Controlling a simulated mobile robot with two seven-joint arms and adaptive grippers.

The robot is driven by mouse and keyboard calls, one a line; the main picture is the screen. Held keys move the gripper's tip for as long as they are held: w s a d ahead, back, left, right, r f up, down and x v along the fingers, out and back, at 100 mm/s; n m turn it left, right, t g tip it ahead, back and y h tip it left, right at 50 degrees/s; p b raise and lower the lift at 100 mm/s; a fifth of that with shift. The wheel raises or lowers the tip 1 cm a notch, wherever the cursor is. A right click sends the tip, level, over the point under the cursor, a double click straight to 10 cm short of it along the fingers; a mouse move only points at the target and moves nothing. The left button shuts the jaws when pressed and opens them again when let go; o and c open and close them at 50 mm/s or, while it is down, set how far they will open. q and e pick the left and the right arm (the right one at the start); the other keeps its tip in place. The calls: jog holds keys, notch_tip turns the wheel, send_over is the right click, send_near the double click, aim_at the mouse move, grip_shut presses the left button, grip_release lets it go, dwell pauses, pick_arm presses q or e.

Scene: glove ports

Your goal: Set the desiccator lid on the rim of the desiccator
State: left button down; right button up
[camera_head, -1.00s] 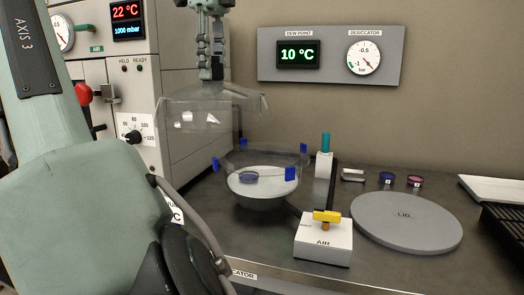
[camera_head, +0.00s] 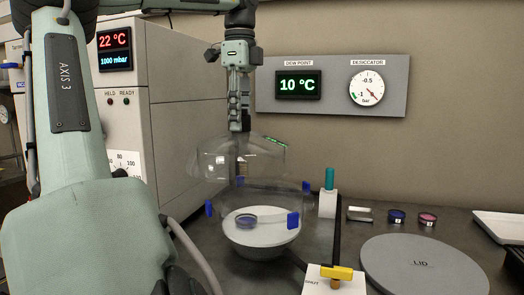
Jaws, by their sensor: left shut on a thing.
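The clear dome-shaped desiccator lid (camera_head: 218,166) hangs upright under my left gripper (camera_head: 239,128), which is shut on its top. The desiccator (camera_head: 261,240) stands on the bench below, a clear-walled bowl with blue clips (camera_head: 293,220) around its rim and a pale plate inside with a small dark disc (camera_head: 246,219). The lid is over the desiccator, its middle a little left of the bowl's middle. Its lower edge looks close to the rim, but the clear walls overlap and I cannot tell whether they touch. My right gripper is not in view.
A valve block with a yellow handle (camera_head: 336,272) and a teal-topped post (camera_head: 328,192) stand right of the desiccator. A grey disc marked LID (camera_head: 420,266) lies further right, with two small filters (camera_head: 397,216) behind it. A grey cabinet (camera_head: 185,150) stands at left.

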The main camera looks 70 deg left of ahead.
pick_arm(q)
jog(key=w, duration=0.1)
jog(key=w+f, duration=0.1)
jog(key=w, duration=0.1)
jog(key=w+f, duration=0.1)
jog(key=shift+w+a+f+p, duration=0.1)
jog(key=shift+w+f+p, duration=0.15)
jog(key=shift+p, duration=0.05)
jog(key=shift+w+f, duration=0.3)
jog(key=shift+w, duration=0.05)
jog(key=shift+f, duration=1.9)
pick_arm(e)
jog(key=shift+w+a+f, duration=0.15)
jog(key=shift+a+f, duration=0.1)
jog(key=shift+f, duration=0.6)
pick_arm(q)
jog(key=shift+f, duration=0.1)
jog(key=shift+f+b, duration=0.5)
jog(key=c, duration=1.1)
grip_release()
jog(key=shift+o, duration=0.5)
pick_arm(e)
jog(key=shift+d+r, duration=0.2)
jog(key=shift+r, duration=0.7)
